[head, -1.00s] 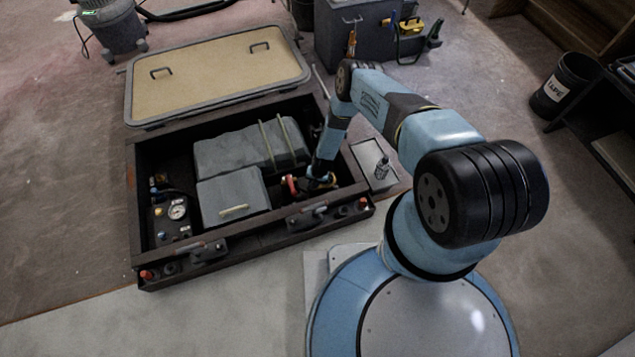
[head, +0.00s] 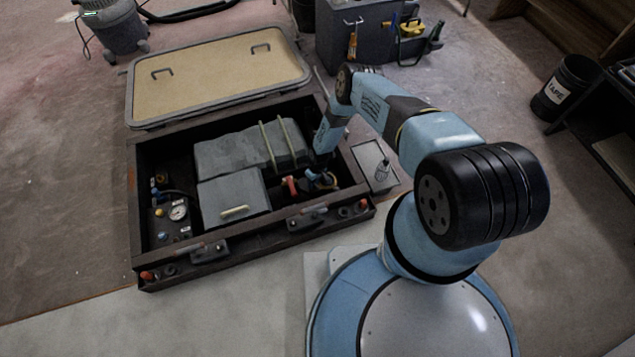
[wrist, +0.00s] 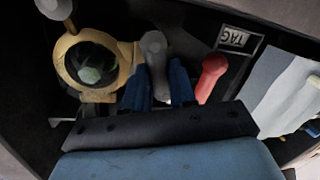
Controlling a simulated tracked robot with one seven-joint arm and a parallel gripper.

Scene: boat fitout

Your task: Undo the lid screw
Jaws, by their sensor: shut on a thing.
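In the wrist view, a round brass-coloured fitting (wrist: 72,73) with a dark, clear-looking lid (wrist: 93,65) sits in the box. A grey round-ended screw or knob (wrist: 153,42) stands at its right side. My gripper (wrist: 158,78) has its blue fingers on either side of this grey piece and is shut on it. A second grey knob (wrist: 54,7) is at the fitting's upper left. In the head view, my gripper (head: 322,178) is inside the right part of the open box, partly hidden by my arm.
A red handle (wrist: 212,72) stands close to the right finger. Grey blocks (head: 233,195) fill the box's middle. The box's dark walls (head: 345,160) surround my gripper. The hatch lid (head: 220,75) stands open behind.

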